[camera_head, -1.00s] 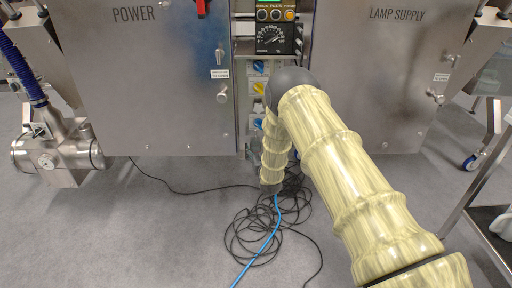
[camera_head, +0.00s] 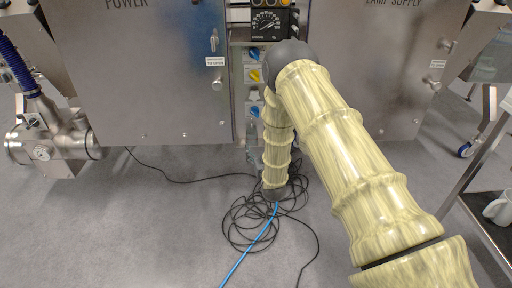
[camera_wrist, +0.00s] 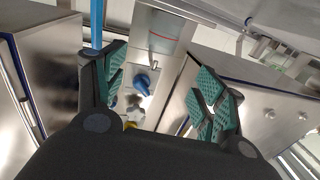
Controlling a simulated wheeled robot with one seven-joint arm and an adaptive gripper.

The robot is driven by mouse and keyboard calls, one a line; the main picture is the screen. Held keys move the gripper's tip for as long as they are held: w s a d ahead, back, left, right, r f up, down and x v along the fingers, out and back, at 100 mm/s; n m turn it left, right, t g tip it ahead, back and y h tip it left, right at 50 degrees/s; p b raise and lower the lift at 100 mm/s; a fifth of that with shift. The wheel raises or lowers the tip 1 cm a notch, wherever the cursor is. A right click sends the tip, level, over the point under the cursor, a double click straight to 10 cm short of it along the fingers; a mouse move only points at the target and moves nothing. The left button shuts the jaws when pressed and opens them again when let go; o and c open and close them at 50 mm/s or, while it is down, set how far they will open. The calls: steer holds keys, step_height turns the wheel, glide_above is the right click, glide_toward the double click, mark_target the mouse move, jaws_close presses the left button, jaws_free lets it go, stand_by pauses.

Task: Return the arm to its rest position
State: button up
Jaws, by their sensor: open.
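My arm, in a pale yellow ribbed cover, runs in the head view from the lower right up to a dark elbow. Its forearm hangs down from there in front of the gap between two steel cabinets. My gripper cannot be made out in the head view. In the wrist view my gripper (camera_wrist: 162,88) is open, its two green-padded fingers wide apart with nothing held between them. Beyond the fingers is a panel with a blue knob (camera_wrist: 146,82), apart from the pads.
The POWER cabinet (camera_head: 140,75) stands left and the LAMP SUPPLY cabinet (camera_head: 375,70) right. Looped black cables (camera_head: 240,222) and a blue cable (camera_head: 246,254) lie on the floor below my forearm. A cart (camera_head: 480,219) with a mug (camera_head: 498,209) is at the right. Floor at left front is clear.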

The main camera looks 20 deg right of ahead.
steer(key=s+a+f+g+p, duration=0.1)
steer(key=s+f+g+p, duration=0.3)
steer(key=s, duration=0.6)
steer(key=s+a+f+g+y+b, duration=0.1)
steer(key=s+f+g, duration=0.2)
steer(key=s+f, duration=0.45)
steer(key=s+a+f+g+p, duration=0.1)
steer(key=s+f+g+p, duration=0.2)
steer(key=s, duration=0.8)
steer(key=s+a+r+g+p, duration=0.1)
steer(key=s+g, duration=0.3)
steer(key=s, duration=1)
steer(key=s+a+r+g+p, duration=0.15)
steer(key=s+g, duration=0.25)
steer(key=s, duration=1.1)
step_height(320, 180, up, 38)
steer(key=s+p, duration=0.1)
steer(key=p, duration=3.6)
steer(key=shift+s+a+f+n+y+p, duration=0.2)
steer(key=shift+n+y+p, duration=0.1)
steer(key=shift+p, duration=0.1)
